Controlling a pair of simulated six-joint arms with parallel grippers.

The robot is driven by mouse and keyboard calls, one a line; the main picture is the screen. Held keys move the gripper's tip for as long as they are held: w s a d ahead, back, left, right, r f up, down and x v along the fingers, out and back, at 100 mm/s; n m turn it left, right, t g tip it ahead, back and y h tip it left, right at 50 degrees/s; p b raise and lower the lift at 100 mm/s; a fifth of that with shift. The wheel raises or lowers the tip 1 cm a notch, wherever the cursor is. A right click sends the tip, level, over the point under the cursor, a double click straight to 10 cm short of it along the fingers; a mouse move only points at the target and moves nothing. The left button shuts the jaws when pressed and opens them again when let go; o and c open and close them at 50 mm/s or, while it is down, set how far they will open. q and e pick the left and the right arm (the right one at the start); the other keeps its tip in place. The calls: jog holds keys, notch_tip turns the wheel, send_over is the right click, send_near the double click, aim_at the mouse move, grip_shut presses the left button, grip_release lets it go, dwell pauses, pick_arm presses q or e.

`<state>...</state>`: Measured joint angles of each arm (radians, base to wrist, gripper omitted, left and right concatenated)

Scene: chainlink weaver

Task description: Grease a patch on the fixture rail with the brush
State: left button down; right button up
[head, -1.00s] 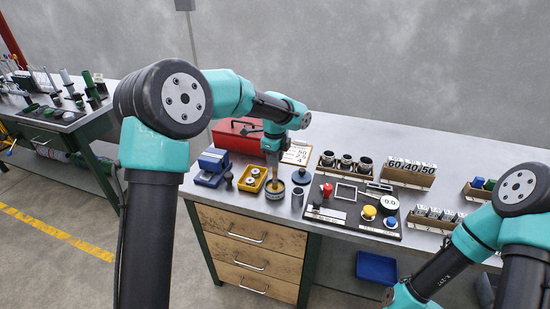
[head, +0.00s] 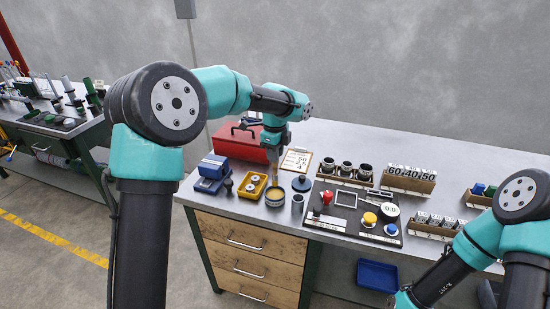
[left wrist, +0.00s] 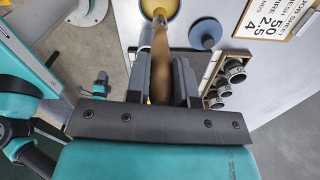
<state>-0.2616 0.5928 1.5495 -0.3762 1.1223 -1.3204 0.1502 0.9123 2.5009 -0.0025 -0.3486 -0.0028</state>
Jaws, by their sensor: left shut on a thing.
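My left gripper (head: 272,152) is shut on the brush (head: 273,169), which points down over the grease pot (head: 275,195). In the left wrist view the brush's brown wooden handle (left wrist: 161,62) sits between the two dark fingers. Its tip overlaps the yellow grease (left wrist: 170,6); I cannot tell whether it touches. The pot is a round dark tin with yellow contents near the bench's front edge. A round blue-grey lid (head: 302,183) lies to its right. I cannot make out the fixture rail for certain. My right arm shows at lower right, its gripper out of frame.
A yellow tray (head: 243,188) and blue boxes (head: 211,164) stand left of the pot, a red toolbox (head: 228,140) behind. A small dark cylinder (head: 297,203) stands right of the pot. A black panel with buttons (head: 350,222) and wooden racks fill the bench further right.

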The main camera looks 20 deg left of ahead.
pick_arm(q)
jog(key=shift+r, duration=1.15)
jog(key=shift+s, duration=0.1)
jog(key=s+a+r+n, duration=0.1)
jog(key=s+n, duration=0.7)
jog(key=n, duration=1.2)
jog(key=shift+s+a+r, duration=0.3)
jog(key=shift+a+r, duration=0.05)
jog(key=shift+a, duration=0.2)
jog(key=shift+d, duration=0.15)
